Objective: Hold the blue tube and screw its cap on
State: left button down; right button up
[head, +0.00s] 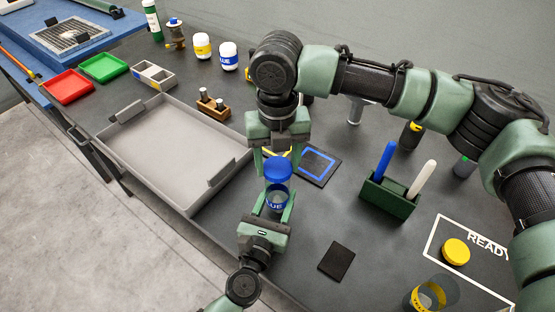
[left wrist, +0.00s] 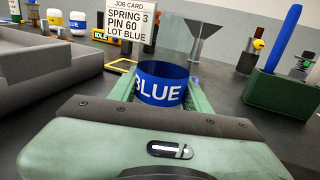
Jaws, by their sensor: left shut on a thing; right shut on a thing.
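The blue tube (head: 276,198), clear with a blue band lettered BLUE, stands roughly upright in my left gripper (head: 274,203), which is shut on it. In the left wrist view its blue band (left wrist: 162,92) sits between the fingers. The blue cap (head: 278,171) is held by my right gripper (head: 278,162), shut on it from above. In the head view the cap lines up over the tube's top. I cannot tell whether they touch; the cap does not show in the left wrist view.
A grey tray (head: 170,160) lies left of the grippers. A blue-outlined pad (head: 318,163) lies behind, and a green holder (head: 388,198) with a blue and a white stick stands right. A yellow cap (head: 455,251) and yellow-labelled tube (head: 425,297) are front right. A dark square (head: 337,261) lies in front.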

aim_at(277, 197)
jog(key=shift+f, duration=0.75)
jog(key=shift+f, duration=0.6)
